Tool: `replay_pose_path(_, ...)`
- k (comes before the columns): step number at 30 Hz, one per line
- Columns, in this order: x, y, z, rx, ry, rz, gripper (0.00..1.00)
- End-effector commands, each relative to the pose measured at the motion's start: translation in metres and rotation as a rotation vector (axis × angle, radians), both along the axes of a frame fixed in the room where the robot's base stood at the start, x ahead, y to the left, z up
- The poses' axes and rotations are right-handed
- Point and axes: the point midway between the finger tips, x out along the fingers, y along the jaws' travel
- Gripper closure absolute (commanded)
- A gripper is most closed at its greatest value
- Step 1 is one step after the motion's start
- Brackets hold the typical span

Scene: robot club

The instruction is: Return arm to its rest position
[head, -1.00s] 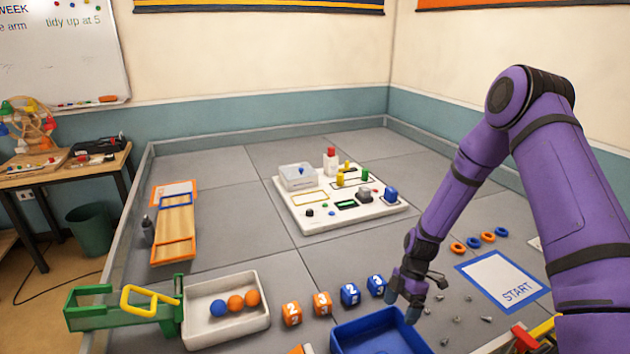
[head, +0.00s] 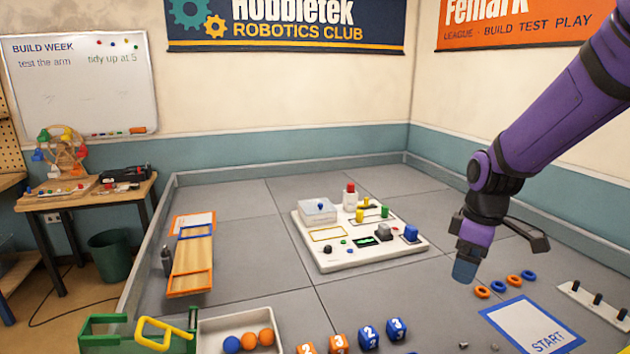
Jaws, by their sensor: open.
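My purple arm comes in from the upper right. My gripper (head: 500,252) is at its lower end, above the grey floor mat between the white board and the orange and blue rings. It is open, with a blue-grey fingertip hanging down and a dark finger spread to the right. I see nothing held in it.
A white board (head: 340,260) with coloured blocks and a clear box stands mid-mat. Rings (head: 505,282), a START sheet (head: 535,330) and a pegged strip (head: 595,303) lie right. Numbered cubes (head: 369,338) and a tray of balls (head: 212,329) are in front. A wooden ramp (head: 192,262) lies left.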

Motion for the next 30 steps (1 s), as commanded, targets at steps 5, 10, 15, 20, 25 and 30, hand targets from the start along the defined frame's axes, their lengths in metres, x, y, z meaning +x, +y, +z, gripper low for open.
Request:
replay_pose_path(5,-0.033,-0.001,0.048,-0.013,-0.076,-0.168,0.1)
replay_pose_path(10,-0.067,-0.001,0.084,-0.006,-0.144,-0.331,0.1)
replay_pose_path(15,-0.104,-0.003,0.113,0.019,-0.212,-0.495,0.1)
replay_pose_path(20,-0.141,-0.005,0.134,0.061,-0.273,-0.648,0.1)
replay_pose_path(25,-0.177,-0.007,0.148,0.118,-0.329,-0.799,0.1)
replay_pose_path(30,-0.201,-0.009,0.153,0.164,-0.361,-0.903,0.1)
